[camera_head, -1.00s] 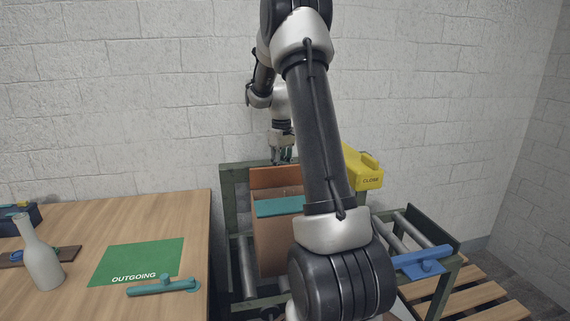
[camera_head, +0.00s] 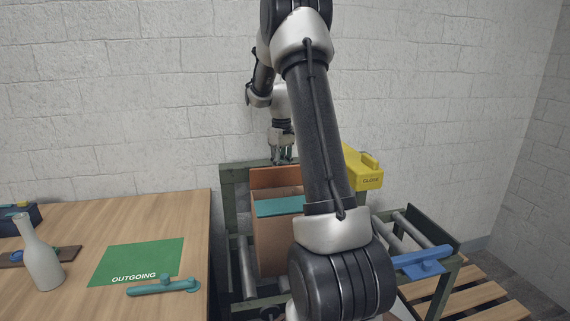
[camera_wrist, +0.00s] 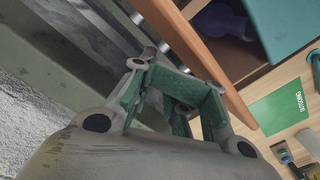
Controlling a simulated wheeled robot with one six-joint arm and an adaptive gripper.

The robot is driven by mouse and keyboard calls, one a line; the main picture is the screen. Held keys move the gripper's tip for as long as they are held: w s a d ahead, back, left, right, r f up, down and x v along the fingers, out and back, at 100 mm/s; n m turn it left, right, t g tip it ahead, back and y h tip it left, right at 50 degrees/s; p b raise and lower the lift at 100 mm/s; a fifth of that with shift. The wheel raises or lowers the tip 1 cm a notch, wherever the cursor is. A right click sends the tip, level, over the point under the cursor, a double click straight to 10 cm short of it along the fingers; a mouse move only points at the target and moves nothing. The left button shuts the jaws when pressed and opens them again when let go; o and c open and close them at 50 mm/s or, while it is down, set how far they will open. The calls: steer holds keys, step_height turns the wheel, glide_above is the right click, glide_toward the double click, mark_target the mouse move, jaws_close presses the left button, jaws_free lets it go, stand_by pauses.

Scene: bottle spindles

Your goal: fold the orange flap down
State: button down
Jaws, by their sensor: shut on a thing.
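The cardboard box (camera_head: 270,243) stands on a dark green roller frame behind my arm. Its orange flap (camera_head: 270,178) stands up at the back edge, and in the wrist view the flap (camera_wrist: 195,50) crosses as a slanted orange strip. The teal flap (camera_head: 278,207) lies across the box's front part. My gripper (camera_head: 283,160) is at the orange flap's top edge, pointing down. A purple object (camera_wrist: 222,20) shows inside the box.
A yellow block marked CLOSE (camera_head: 364,170) stands right of the box, partly behind my arm. A blue handled piece (camera_head: 420,262) is at the right rollers. The left table holds a green OUTGOING mat (camera_head: 135,260), a grey bottle (camera_head: 40,258) and a teal handle (camera_head: 160,288).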

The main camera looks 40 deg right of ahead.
steer(key=shift+w+d+r, duration=0.1)
steer(key=shift+w+r, duration=0.1)
steer(key=shift+r, duration=0.8)
steer(key=shift+w+d+r, duration=0.1)
steer(key=shift+w+r, duration=0.05)
steer(key=shift+r, duration=0.85)
steer(key=shift+s+a, duration=0.1)
steer(key=s+a, duration=0.3)
steer(key=s, duration=0.4)
steer(key=shift+s+a, duration=0.4)
step_height(320, 180, up, 7)
stand_by(0.7)
stand_by(0.5)
